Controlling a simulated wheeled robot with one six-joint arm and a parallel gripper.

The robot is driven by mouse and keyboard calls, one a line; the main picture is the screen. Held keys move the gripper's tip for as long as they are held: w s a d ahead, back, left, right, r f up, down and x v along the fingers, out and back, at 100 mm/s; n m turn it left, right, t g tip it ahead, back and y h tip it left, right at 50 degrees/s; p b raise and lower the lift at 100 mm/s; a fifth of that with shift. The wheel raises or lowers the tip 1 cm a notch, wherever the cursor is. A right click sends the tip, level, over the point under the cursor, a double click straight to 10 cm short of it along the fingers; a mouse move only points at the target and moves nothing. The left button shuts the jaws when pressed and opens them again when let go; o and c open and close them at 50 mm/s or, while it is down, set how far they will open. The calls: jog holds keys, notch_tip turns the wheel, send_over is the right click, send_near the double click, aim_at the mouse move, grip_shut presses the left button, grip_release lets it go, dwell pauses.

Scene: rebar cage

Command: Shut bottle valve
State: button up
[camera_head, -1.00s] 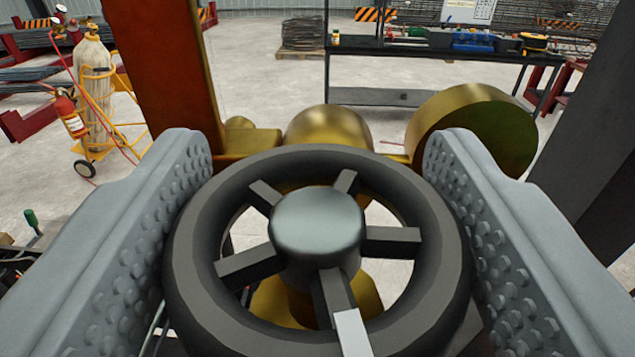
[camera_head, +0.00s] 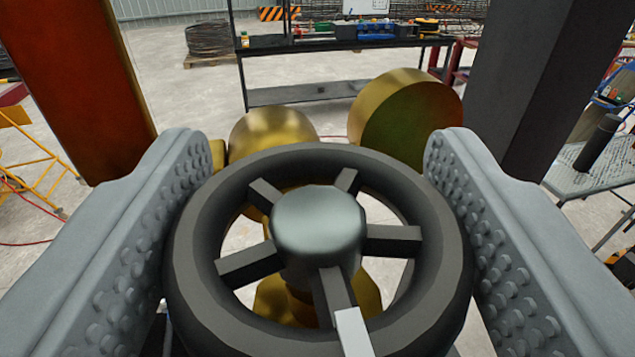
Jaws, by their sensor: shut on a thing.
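The valve handwheel (camera_head: 318,222) is a dark grey ring with several spokes and a round grey hub, in the lower middle of the view. One spoke, at the lower right, has a white end (camera_head: 353,332). My gripper (camera_head: 318,190) has its two grey studded fingers on the left and right sides of the wheel's rim, shut on it. The brass valve body (camera_head: 275,132) shows behind and below the wheel, with a large round brass part (camera_head: 408,115) at the right. The bottle itself is hidden below the wheel.
A rust-orange post (camera_head: 75,85) stands close at the left and a dark grey post (camera_head: 545,80) at the right. A workbench (camera_head: 345,45) with tools stands farther back. A grey table (camera_head: 605,165) is at the far right. Open concrete floor lies between.

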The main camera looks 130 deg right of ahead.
dwell(0.3)
jog(key=o, duration=1)
jog(key=shift+c, duration=0.2)
jog(key=shift+s+n+t+h, duration=0.1)
jog(key=shift+n+t+h, duration=0.4)
jog(key=shift+t, duration=0.2)
jog(key=shift+n+t, duration=0.3)
jog(key=shift+t, duration=0.1)
jog(key=shift+n+t+h, duration=0.65)
jog(key=shift+n+t, duration=0.25)
jog(key=shift+t, duration=0.4)
jog(key=shift+n+t+h, duration=0.65)
jog(key=shift+n+t, duration=0.25)
jog(key=shift+t, duration=0.4)
jog(key=n+t, duration=0.2)
jog(key=t, duration=0.2)
jog(key=n+t, duration=0.3)
jog(key=t, duration=0.1)
jog(key=shift+w+n+t+y, duration=0.15)
jog(key=shift+n+t+y, duration=0.55)
jog(key=shift+n+t, duration=0.7)
jog(key=shift+w+n+t+y, duration=0.1)
jog(key=shift+n+t+y, duration=0.7)
jog(key=shift+t, duration=1)
jog(key=shift+n+t, duration=0.3)
jog(key=shift+n, duration=0.1)
